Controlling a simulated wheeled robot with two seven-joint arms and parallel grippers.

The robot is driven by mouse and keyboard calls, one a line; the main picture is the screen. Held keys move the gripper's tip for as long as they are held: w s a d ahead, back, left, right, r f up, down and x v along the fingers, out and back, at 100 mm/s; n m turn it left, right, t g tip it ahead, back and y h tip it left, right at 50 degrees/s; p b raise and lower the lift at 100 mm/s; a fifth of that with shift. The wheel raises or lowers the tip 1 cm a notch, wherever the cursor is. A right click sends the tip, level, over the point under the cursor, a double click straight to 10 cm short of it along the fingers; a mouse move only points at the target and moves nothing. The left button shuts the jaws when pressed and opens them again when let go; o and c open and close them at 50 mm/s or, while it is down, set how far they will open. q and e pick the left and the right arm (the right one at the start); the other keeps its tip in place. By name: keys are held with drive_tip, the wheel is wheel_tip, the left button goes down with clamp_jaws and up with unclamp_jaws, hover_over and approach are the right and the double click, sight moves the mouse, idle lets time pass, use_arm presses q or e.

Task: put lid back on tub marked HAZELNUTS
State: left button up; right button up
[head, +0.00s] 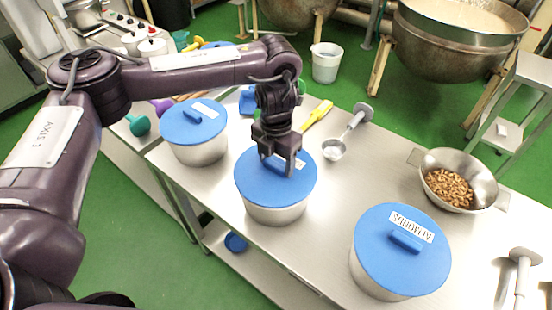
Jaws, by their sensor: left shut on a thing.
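My left gripper (280,155) points down and is shut on the handle of a blue lid (258,184). That lid is over the middle steel tub (275,214), lined up with its rim; I cannot tell whether it is fully seated. The gripper covers most of the lid's white label, so I cannot read it. A second lidded tub (200,152) stands to the left, its label too small to read. A third lidded tub (376,280) at the front right has a label reading ALMONDS, upside down in the picture. My right gripper is not in view.
A steel colander (484,184) of brown nuts stands at the right of the steel table (355,185). A scoop (346,132) and a yellow-handled tool (317,115) lie behind the middle tub. Another scoop (522,272) lies far right. A blue round item (236,242) is on the lower shelf.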

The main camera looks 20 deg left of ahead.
use_arm(q)
drive_tip(key=shift+f, duration=0.15)
drive_tip(key=o, duration=1.4)
drive_tip(key=shift+r+p, duration=3.55)
drive_tip(key=shift+p, duration=0.05)
